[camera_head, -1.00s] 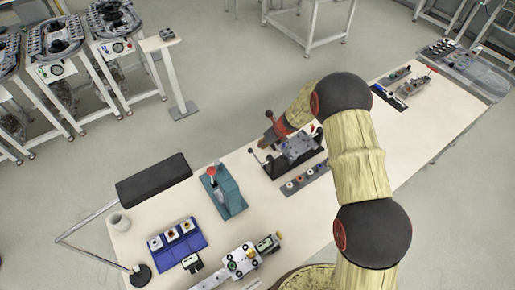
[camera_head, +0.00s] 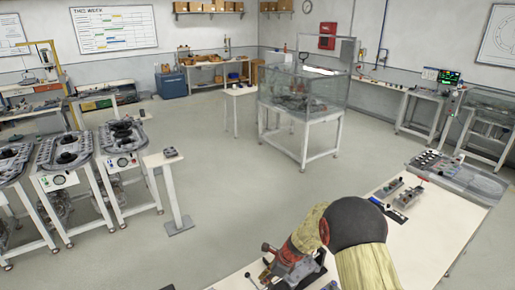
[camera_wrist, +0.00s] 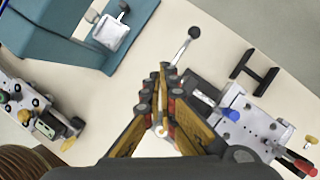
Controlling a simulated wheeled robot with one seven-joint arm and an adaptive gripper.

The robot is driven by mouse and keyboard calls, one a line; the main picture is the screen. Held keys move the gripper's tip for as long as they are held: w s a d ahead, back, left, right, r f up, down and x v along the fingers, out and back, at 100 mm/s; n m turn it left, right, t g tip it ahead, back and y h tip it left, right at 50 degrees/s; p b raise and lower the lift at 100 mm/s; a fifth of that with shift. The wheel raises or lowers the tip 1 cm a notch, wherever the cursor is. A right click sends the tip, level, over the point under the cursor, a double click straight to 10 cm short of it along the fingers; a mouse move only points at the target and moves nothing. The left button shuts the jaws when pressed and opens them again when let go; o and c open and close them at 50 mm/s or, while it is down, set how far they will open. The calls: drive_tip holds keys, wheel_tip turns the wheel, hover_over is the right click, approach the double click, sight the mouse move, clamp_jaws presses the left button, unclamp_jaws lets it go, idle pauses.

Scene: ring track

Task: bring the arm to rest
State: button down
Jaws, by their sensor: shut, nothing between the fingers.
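My arm reaches in from the bottom right of the head view, and my gripper (camera_head: 268,262) is low over the near workbench, partly cut off by the picture's lower edge. In the wrist view my gripper (camera_wrist: 164,72) has its fingers drawn together at the tips with nothing between them. Its tips point toward the bare bench top near a lever with a black knob (camera_wrist: 193,33). A grey fixture (camera_wrist: 245,128) with blue and red handles lies to the right of the fingers.
A teal device (camera_wrist: 60,35) stands at upper left in the wrist view, a white unit (camera_wrist: 35,115) with yellow knobs at left. In the head view, a glass-walled table (camera_head: 305,95) stands beyond open floor. Machine stands (camera_head: 60,180) are at left.

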drive_tip(key=s+d+r+n+t+h+b, duration=0.1)
drive_tip(key=s+d+r+n+b, duration=0.4)
drive_tip(key=s, duration=0.6)
drive_tip(key=s+d+r+n+t+h+b, duration=0.2)
drive_tip(key=s+d+r+n+b, duration=0.3)
drive_tip(key=s+n+b, duration=0.3)
drive_tip(key=s+d+r+n+t+h+b, duration=0.1)
drive_tip(key=s+d+r+n+b, duration=0.5)
drive_tip(key=s, duration=0.9)
drive_tip(key=r+n+b, duration=0.1)
drive_tip(key=n, duration=0.2)
drive_tip(key=shift+r+h+b, duration=0.25)
drive_tip(key=shift+h+b, duration=0.05)
drive_tip(key=shift+h, duration=0.1)
drive_tip(key=shift+s, duration=0.15)
